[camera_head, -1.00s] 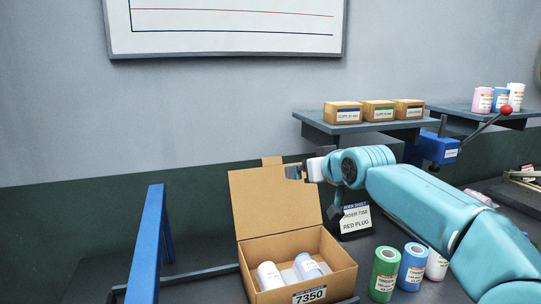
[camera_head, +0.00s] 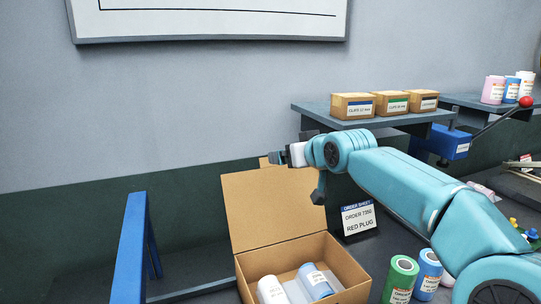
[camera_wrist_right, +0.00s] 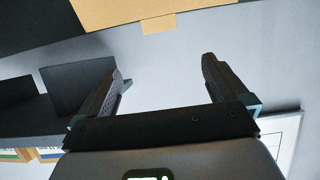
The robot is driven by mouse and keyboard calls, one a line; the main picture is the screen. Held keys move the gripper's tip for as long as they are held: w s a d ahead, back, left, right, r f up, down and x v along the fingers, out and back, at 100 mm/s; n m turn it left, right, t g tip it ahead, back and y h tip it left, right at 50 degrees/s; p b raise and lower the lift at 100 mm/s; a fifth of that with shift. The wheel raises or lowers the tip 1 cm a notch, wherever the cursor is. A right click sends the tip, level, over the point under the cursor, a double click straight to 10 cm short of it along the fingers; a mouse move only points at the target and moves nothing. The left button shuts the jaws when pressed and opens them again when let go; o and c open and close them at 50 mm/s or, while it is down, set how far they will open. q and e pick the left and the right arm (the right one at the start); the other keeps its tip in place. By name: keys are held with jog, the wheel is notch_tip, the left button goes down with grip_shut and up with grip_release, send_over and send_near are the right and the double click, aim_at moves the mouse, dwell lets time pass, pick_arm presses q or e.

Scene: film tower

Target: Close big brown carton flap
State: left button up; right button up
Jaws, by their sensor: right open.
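The big brown carton (camera_head: 351,275) stands open on the table in the head view. Its large flap (camera_head: 266,210) is upright at the back, leaning slightly away, with a small tab (camera_head: 264,163) on its top edge. Inside lie a white roll (camera_head: 271,291) and a blue-and-white roll (camera_head: 317,283). My right gripper (camera_head: 277,158) is open and empty at the flap's top edge, just right of the tab. In the right wrist view, the flap (camera_wrist_right: 140,11) and tab (camera_wrist_right: 158,24) lie beyond the open fingertips (camera_wrist_right: 161,68), apart from them. My left gripper is not in view.
An order sheet (camera_head: 358,219) stands right of the carton. Green (camera_head: 401,279) and blue (camera_head: 428,272) rolls stand at the front right. A shelf (camera_head: 375,119) with small boxes is behind my arm. A blue rail (camera_head: 131,245) stands left.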

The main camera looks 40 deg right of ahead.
aim_at(272, 169)
jog(key=p+x, duration=0.5)
jog(key=x, duration=1)
jog(key=shift+f, duration=0.25)
jog(key=shift+w+d+f, duration=0.1)
jog(key=shift+w, duration=0.1)
